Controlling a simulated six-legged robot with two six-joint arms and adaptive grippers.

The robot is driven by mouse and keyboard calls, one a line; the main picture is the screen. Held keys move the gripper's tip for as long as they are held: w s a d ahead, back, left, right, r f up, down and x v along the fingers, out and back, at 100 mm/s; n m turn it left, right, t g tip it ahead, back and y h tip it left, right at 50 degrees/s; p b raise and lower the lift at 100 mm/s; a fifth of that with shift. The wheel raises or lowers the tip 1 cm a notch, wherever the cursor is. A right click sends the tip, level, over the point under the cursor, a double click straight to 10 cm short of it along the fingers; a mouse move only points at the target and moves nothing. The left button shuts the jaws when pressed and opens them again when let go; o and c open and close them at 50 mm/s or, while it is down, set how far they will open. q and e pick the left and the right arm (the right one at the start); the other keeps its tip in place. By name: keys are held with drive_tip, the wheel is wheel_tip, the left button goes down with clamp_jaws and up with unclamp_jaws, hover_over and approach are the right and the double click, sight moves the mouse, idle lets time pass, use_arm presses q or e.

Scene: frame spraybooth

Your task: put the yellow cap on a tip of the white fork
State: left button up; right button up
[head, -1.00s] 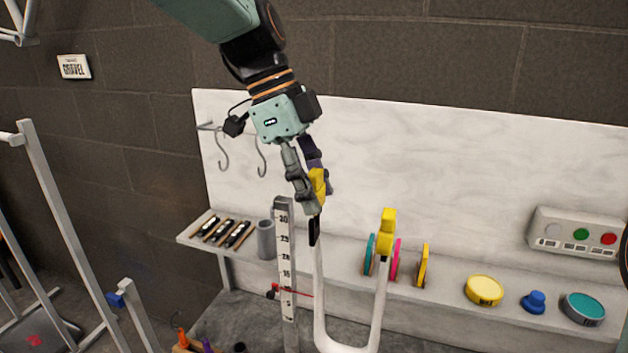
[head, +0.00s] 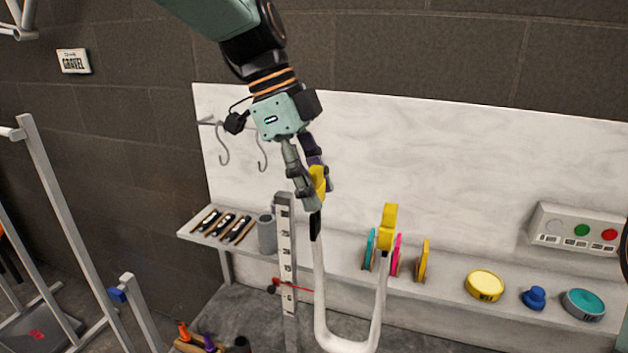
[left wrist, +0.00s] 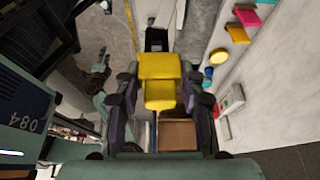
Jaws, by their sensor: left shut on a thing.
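The white fork (head: 319,290) stands upright, a U shape with two prongs. Its left prong ends in a black tip (head: 315,226). Its right prong carries a yellow cap-like piece (head: 387,228) on top. My left gripper (head: 318,192) is shut on the yellow cap (head: 318,178), right above the black tip. The fingers hide the cap's lower edge, so I cannot tell whether cap and tip touch. In the left wrist view the cap (left wrist: 159,68) sits between the fingers, with the black tip (left wrist: 156,40) just beyond it. What seems to be my right gripper (left wrist: 98,75) is small there.
The shelf behind the fork holds a yellow tin (head: 484,286), a blue knob (head: 534,298), a teal tin (head: 583,304) and coloured discs. A grey measuring post (head: 287,260) stands close left of the fork. A button box (head: 575,230) hangs at right.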

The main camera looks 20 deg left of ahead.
use_arm(q)
drive_tip(key=shift+s+d+r, duration=0.1)
drive_tip(key=shift+s, duration=0.05)
drive_tip(key=shift+w+f, duration=0.25)
drive_tip(key=shift+s+f, duration=0.2)
drive_tip(key=shift+s, duration=0.05)
drive_tip(key=shift+f+b, duration=0.1)
drive_tip(key=shift+b, duration=0.2)
drive_tip(key=shift+w+f, duration=0.2)
drive_tip(key=shift+f, duration=0.05)
drive_tip(key=shift+s+f, duration=0.15)
drive_tip(key=shift+f+b, duration=0.35)
drive_tip(key=shift+b, duration=0.05)
